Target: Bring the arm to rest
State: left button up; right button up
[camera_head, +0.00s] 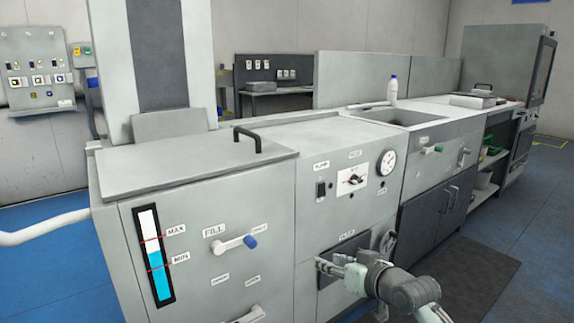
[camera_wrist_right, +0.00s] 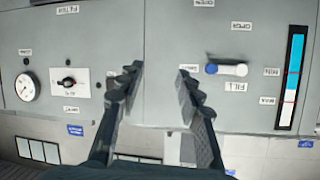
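My right arm (camera_head: 405,290) comes in at the bottom of the head view. Its gripper (camera_head: 325,265) points left, in front of the lower front of the grey machine (camera_head: 210,165). In the right wrist view the gripper (camera_wrist_right: 159,72) has its two dark fingers apart with nothing between them. The machine's panel appears upside down beyond the fingers, and I cannot tell the exact gap to it. My left gripper is not in view.
The panel carries a fill lever with a blue tip (camera_head: 250,241), a level gauge (camera_head: 153,254), a dial (camera_head: 386,162) and a rotary knob (camera_head: 354,179). A white bottle (camera_head: 392,88) stands behind the sink (camera_head: 405,117). The blue floor (camera_head: 540,190) at right is open.

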jog(key=s+d+f+g+h, duration=0.1)
jog(key=s+d+f, duration=0.2)
jog(key=s+f, duration=0.35)
jog(key=s+d+f+m+g+h, duration=0.1)
jog(key=s+d+f+g+h, duration=0.15)
jog(key=s+f, duration=0.35)
jog(key=s+d+f+g+h, duration=0.1)
jog(key=s+d+f, duration=0.25)
jog(key=f, duration=0.35)
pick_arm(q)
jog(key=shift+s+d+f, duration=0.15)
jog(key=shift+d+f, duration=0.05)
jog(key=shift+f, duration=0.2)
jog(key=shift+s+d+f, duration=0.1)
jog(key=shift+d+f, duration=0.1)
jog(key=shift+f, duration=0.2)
pick_arm(e)
jog(key=s+d+f+g+h, duration=0.1)
jog(key=s+d+f, duration=0.3)
jog(key=s, duration=0.5)
jog(key=s+d+f+g+h, duration=0.2)
jog(key=s+d+f+g, duration=0.1)
jog(key=s, duration=0.6)
jog(key=shift+s+d+f+m, duration=0.4)
jog(key=shift+d+f, duration=0.05)
jog(key=shift+f, duration=0.5)
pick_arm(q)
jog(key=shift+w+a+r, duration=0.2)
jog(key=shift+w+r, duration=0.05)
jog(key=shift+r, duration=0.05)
